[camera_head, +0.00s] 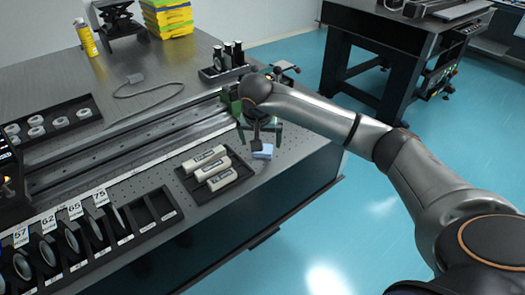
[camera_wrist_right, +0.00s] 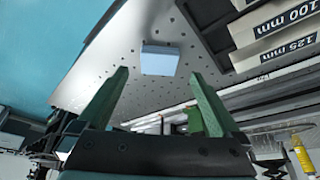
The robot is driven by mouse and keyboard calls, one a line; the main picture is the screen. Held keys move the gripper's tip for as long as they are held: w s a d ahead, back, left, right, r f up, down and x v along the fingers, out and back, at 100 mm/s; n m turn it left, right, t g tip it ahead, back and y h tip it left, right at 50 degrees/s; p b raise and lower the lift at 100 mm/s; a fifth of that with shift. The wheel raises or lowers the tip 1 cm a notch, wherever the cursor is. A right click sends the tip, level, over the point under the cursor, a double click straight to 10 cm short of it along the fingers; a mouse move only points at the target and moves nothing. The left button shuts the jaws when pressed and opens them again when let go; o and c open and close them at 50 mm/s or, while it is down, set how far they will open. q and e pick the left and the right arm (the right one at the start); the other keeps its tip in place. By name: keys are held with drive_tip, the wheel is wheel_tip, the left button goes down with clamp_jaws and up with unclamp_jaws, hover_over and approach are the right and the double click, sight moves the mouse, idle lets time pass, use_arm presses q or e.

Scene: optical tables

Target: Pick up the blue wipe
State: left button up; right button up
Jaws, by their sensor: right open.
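The blue wipe (camera_head: 262,152) is a small light-blue block-like piece lying on the perforated table top near its right edge. In the right wrist view the wipe (camera_wrist_right: 160,60) lies beyond the fingertips, roughly centred between them. My right gripper (camera_head: 260,136) is close to the wipe in the head view, partly hidden by its own arm. In the wrist view its two green fingers (camera_wrist_right: 158,77) are spread wide with nothing between them. My left gripper is not in view.
A black tray with several pale labelled boxes (camera_head: 208,163) lies left of the wipe. A long rail (camera_head: 130,140) runs behind it. A rack of labelled lenses (camera_head: 68,240) lines the front. Small posts (camera_head: 228,55) stand farther back. The table edge is close on the right.

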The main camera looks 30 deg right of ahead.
sight(267, 153)
drive_tip(key=x, duration=0.4)
drive_tip(key=shift+d, duration=0.1)
drive_tip(key=c, duration=1.3)
